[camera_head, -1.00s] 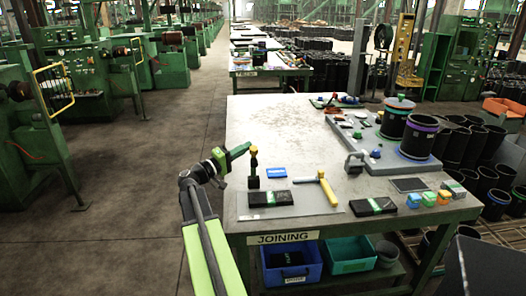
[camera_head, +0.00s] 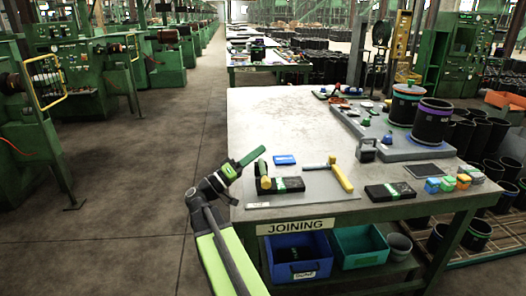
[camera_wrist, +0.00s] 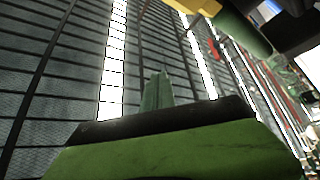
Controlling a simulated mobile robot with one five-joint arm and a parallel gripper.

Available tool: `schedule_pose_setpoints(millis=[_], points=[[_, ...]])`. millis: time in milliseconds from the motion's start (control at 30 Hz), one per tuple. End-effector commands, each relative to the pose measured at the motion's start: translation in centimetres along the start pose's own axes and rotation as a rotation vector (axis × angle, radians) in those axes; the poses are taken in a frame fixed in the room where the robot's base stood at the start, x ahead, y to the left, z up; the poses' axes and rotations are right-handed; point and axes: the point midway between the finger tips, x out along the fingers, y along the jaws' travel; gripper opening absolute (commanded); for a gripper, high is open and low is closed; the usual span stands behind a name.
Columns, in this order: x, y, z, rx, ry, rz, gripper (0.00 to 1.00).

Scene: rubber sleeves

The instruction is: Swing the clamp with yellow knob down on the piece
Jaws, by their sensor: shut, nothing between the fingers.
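The clamp (camera_head: 260,167) with the yellow knob (camera_head: 266,183) stands at the left of the grey mat on the joining table. Its arm is down, with the knob low at the left end of the piece, a black block with a green band (camera_head: 290,184). I cannot tell whether the knob touches the piece. My gripper (camera_head: 257,154) is shut and empty, just above and to the left of the clamp, apparently apart from it. In the wrist view my green fingers (camera_wrist: 157,92) point upward in the picture, with a blurred yellow part at the top.
Another black block (camera_head: 390,191) and several small coloured blocks are farther right. A grey fixture plate (camera_head: 400,150) holds black sleeves. The table's back left is clear.

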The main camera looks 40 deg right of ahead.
Motion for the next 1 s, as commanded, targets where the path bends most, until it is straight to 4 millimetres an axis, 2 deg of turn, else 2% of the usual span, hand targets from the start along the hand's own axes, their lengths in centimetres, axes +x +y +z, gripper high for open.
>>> schedule_pose_setpoints(millis=[200, 533, 667, 867, 900, 1000], points=[[-0.7, 0.0, -0.2, 0.003, 0.006, -0.006, 0.00], [-0.7, 0.2, -0.4, 0.003, 0.007, -0.007, 0.00], [-0.3, 1.1, -1.4, 0.004, 0.007, -0.008, 0.00], [0.5, 3.6, -3.8, 0.004, 0.007, -0.008, 0.00], [-1.0, 2.1, -3.0, 0.005, 0.008, -0.009, 0.00], [-2.9, 1.2, -3.1, 0.005, 0.009, -0.009, 0.00]])
